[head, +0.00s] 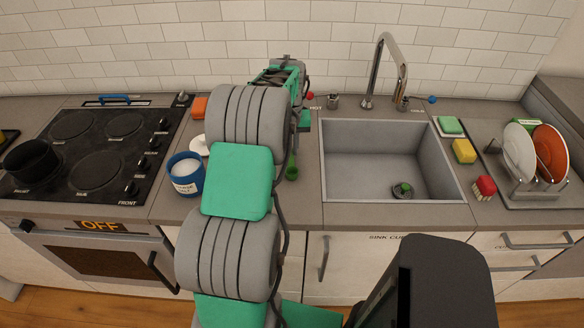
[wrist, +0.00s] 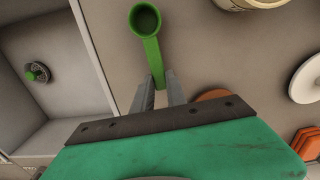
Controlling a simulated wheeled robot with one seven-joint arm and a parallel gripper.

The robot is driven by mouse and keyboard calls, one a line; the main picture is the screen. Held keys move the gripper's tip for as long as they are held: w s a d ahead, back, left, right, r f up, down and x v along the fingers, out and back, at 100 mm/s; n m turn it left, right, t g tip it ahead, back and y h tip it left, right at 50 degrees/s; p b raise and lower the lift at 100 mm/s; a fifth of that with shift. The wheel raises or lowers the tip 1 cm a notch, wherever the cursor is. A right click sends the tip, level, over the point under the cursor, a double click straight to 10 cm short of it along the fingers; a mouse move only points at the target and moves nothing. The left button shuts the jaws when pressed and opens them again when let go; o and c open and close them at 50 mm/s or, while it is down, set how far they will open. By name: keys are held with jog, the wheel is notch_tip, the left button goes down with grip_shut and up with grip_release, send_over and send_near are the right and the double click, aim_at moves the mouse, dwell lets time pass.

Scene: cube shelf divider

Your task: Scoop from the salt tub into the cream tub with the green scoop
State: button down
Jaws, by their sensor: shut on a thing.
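The green scoop (wrist: 147,40) is held by its handle between the fingers of my gripper (wrist: 158,82) in the wrist view. Its round cup points away from the fingers, and its inside looks dark and empty. In the head view the scoop (head: 291,171) hangs over the counter just left of the sink. The salt tub (head: 186,180) is blue with white contents and stands on the counter right of the stove. A cream-coloured round rim, seemingly the cream tub (wrist: 246,4), is cut off at the top of the wrist view. My arm appears to hide it in the head view.
A white disc (head: 199,145) and an orange block (head: 199,107) lie behind the salt tub. A brown disc (wrist: 213,95) shows beside my fingers. The sink (head: 380,160) is to the right, the stove (head: 95,150) to the left. A dish rack (head: 525,180) stands far right.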

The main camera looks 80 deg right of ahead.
jog(key=shift+r+p, duration=1.6)
jog(key=shift+r, duration=0.95)
